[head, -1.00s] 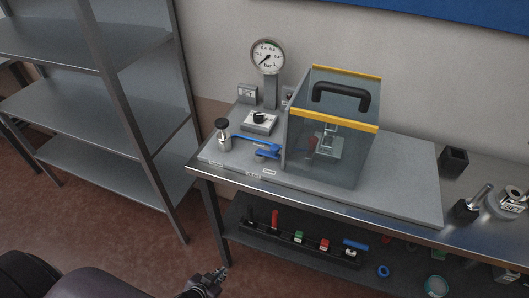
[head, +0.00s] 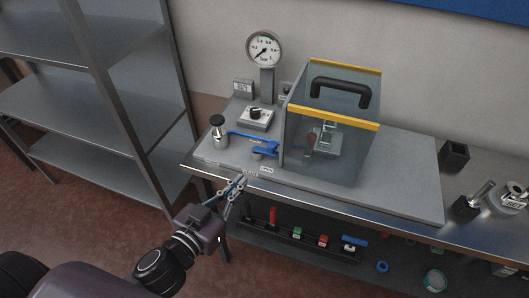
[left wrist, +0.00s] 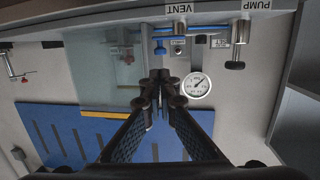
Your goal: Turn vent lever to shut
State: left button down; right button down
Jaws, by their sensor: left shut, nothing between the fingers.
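The blue vent lever (head: 264,148) sits on a small round valve at the front left of the grey rig plate, beside the clear chamber. In the left wrist view, which looks upside down, blue parts (left wrist: 160,46) show near the VENT label (left wrist: 179,9). I cannot tell the lever's exact angle. My left gripper (head: 241,180) is shut and empty at the front edge of the plate, in front of and to the left of the lever, apart from it. Its fingertips (left wrist: 160,76) also show in the left wrist view. My right gripper is out of view.
The clear chamber (head: 340,150) with yellow edges and a black handle stands right of the lever. A gauge (head: 264,48), a black knob (head: 256,113) and a black-capped fitting (head: 218,130) are close by. A shelf below the bench holds several small items. A metal rack (head: 95,110) stands left.

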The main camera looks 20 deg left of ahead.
pick_arm(q)
jog(key=shift+w, duration=0.1)
jog(key=p, duration=0.4)
send_near(272, 148)
jog(key=x, duration=0.5)
jog(key=shift+w+a+r, duration=0.1)
jog(key=shift+w+a, duration=0.1)
jog(key=shift+w, duration=0.05)
jog(key=shift+w+d+f, duration=0.15)
jog(key=shift+w+f, duration=0.15)
jog(key=shift+w, duration=0.45)
jog(key=shift+w+d+n+y+b, duration=0.2)
jog(key=shift+n+y+b, duration=0.2)
jog(key=shift+y, duration=0.2)
jog(key=shift+w+d+n+y+b, duration=0.15)
jog(key=shift+d+n+y+b, duration=0.1)
jog(key=shift+n+y, duration=0.25)
jog(key=shift+w+d, duration=0.1)
jog(key=shift+w, duration=0.2)
